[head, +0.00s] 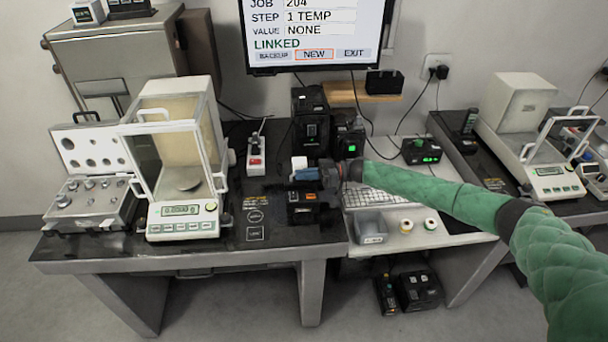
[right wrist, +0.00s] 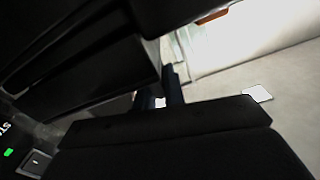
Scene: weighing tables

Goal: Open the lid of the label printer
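A small black device with orange marks, which looks like the label printer (head: 302,211), sits on the dark left table, right of the glass-sided balance. My right gripper (head: 298,174) is over the back of this device, with a blue part and a white piece beside it. The gripper hides part of the device, so I cannot tell how its lid stands. In the right wrist view, large dark surfaces fill most of the picture close to the camera. The fingertips and any contact are not clear there. My left gripper is not in view.
The balance (head: 181,220) stands to the left. Black devices (head: 310,125) stand behind my gripper, below the screen (head: 314,30). A grey bin (head: 371,228) and small rolls (head: 431,224) are on the white table at right. The table's front edge is clear.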

